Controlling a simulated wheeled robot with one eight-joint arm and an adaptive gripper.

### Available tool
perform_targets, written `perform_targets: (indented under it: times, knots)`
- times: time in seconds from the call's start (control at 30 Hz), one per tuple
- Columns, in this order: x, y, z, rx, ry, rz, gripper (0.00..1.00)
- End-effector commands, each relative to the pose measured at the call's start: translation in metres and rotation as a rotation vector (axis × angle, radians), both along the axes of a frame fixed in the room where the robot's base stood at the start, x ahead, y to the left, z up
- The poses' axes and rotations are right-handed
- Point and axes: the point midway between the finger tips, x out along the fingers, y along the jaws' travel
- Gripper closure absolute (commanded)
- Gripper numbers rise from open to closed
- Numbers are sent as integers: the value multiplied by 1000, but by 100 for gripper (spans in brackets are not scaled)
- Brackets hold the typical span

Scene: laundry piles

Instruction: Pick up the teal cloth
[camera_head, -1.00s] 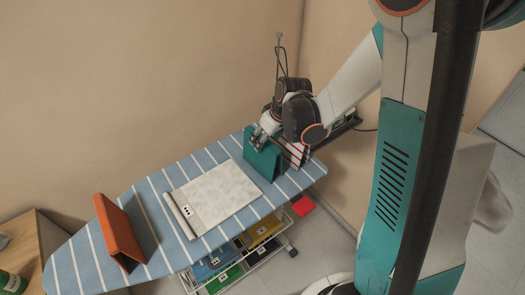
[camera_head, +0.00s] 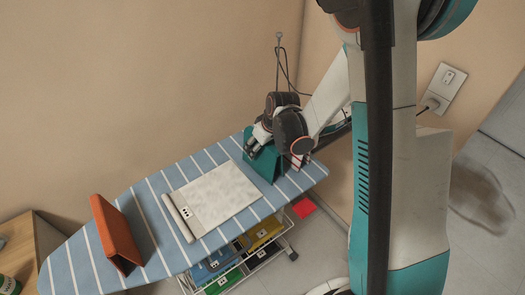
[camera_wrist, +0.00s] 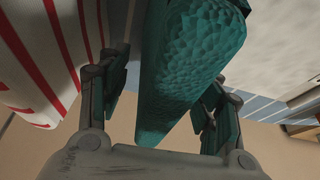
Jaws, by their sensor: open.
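The teal cloth (camera_head: 265,165) stands folded on the striped ironing board, near its right end. In the wrist view the teal cloth (camera_wrist: 190,60) fills the middle, its rounded fold pointing toward my palm. My gripper (camera_head: 255,150) is at the top of the cloth. In the wrist view my gripper (camera_wrist: 165,95) is open, with one finger on each side of the cloth's fold. The left finger lies between the teal cloth and a red-and-white striped cloth (camera_wrist: 40,60). Whether the fingers touch the teal cloth is hard to tell.
The ironing board (camera_head: 75,265) also holds a white cloth (camera_head: 215,197), partly rolled, and an orange folded cloth (camera_head: 116,230). The striped cloth (camera_head: 297,160) is close beside the teal one. A rack with colored cloths is below. A red cloth (camera_head: 304,207) lies lower right.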

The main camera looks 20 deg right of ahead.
Motion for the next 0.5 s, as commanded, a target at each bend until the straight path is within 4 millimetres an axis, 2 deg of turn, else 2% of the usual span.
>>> perform_targets:
  times: [0.5]
  knots:
    - [0,0,-4,0,0,0,41]
